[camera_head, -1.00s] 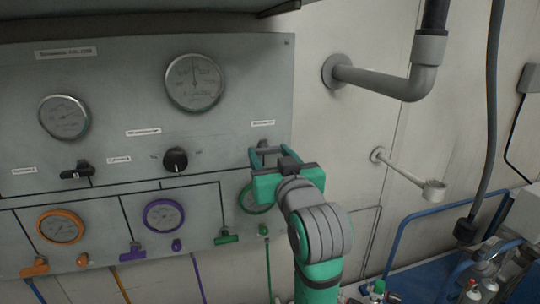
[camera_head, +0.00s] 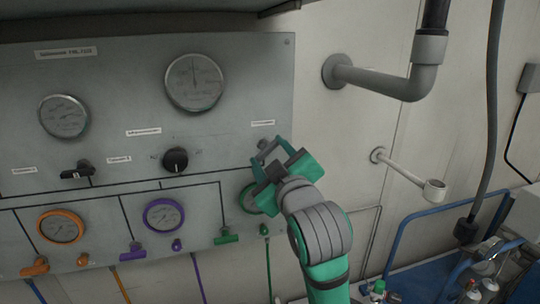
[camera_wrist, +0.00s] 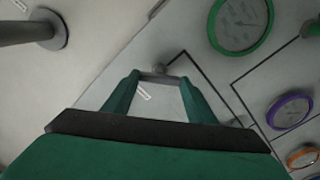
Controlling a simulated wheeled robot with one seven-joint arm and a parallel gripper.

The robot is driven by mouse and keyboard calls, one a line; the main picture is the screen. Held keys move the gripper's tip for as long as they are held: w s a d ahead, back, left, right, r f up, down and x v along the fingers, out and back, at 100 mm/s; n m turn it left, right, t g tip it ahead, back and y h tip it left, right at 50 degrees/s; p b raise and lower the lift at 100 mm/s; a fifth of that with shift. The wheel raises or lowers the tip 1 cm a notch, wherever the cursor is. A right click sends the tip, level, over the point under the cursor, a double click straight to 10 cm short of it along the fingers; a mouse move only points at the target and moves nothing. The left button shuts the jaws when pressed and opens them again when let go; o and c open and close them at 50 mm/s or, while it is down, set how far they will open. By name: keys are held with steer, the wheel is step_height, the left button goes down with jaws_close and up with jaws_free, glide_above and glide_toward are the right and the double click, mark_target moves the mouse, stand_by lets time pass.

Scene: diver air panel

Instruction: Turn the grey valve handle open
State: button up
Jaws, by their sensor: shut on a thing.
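The grey valve handle (camera_head: 264,145) is on the right part of the panel, under a small white label. It is small and partly hidden by my fingers in the head view. In the wrist view the handle (camera_wrist: 160,77) spans the gap between the two green fingertips. My gripper (camera_head: 272,151) is shut on it, with the gripper body tilted in the picture. My gripper also shows from behind in the wrist view (camera_wrist: 159,80).
The grey panel (camera_head: 120,90) carries round gauges, a black knob (camera_head: 175,160) and a black lever (camera_head: 77,172). A green-rimmed gauge (camera_head: 248,198) sits close below my gripper. Grey pipes (camera_head: 385,82) stick out of the wall at right.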

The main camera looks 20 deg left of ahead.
steer(key=n, duration=0.4)
steer(key=shift+n, duration=2)
steer(key=shift+a+f, duration=0.1)
steer(key=o, duration=1.1)
steer(key=shift+c, duration=0.2)
steer(key=v, duration=1.1)
steer(key=shift+w, duration=0.1)
